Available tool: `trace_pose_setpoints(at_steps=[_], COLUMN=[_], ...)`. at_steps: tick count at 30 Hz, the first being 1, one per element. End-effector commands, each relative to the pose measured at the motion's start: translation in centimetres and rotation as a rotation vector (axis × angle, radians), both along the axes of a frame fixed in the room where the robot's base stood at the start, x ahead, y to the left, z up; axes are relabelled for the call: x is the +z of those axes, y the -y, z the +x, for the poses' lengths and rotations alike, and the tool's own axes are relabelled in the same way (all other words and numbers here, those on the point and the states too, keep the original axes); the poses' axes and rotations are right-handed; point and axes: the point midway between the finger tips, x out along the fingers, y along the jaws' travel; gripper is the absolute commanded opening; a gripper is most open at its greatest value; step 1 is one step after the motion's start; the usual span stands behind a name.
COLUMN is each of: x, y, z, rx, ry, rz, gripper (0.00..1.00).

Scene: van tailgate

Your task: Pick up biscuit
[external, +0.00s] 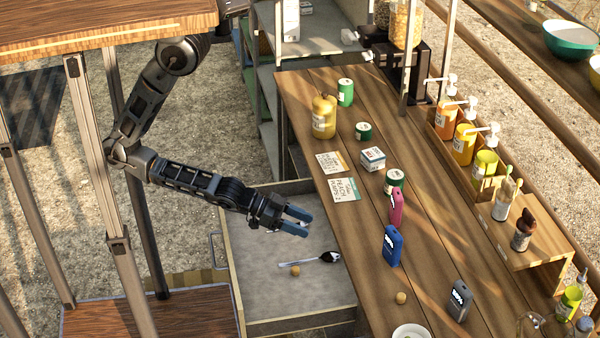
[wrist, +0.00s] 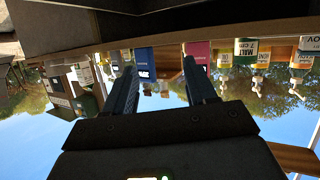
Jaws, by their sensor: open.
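A small round tan piece, likely a biscuit (external: 295,271), lies in the open drawer (external: 262,250) beside a dark spoon (external: 322,258). A similar tan piece (external: 401,297) stands on the wooden counter near a white bowl; which of them is the biscuit I cannot tell. My gripper (external: 296,221) is above the drawer, near the counter's left edge, with blue fingers apart and nothing between them. In the wrist view my gripper (wrist: 162,80) shows both fingers spread, the scene upside down; neither tan piece is recognisable there.
On the counter (external: 370,230) stand a blue box (external: 392,246), a pink box (external: 396,208), a grey box (external: 459,300), green tins and a yellow jar (external: 324,116). The white bowl (external: 411,332) is at the front. Sauce bottles (external: 464,140) line the right. The drawer's floor is mostly clear.

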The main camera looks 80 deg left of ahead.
Motion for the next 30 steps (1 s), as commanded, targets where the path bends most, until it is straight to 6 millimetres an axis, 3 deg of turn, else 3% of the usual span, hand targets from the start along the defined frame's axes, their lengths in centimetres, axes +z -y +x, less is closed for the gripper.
trace_pose_setpoints(at_steps=[1,6,15,24,30], x=[-0.4,-0.6,-0.4,0.2,-0.4], y=[2.5,9.5,18.6,25.8,27.4], z=[1.2,3.7,7.3,10.9,12.5], rx=[-0.033,-0.094,-0.097,-0.017,0.029], ry=[0.011,0.036,0.133,0.186,0.164], rz=[0.002,0.016,0.066,0.03,0.004], gripper=[0.56,0.56,0.56,0.56,0.56])
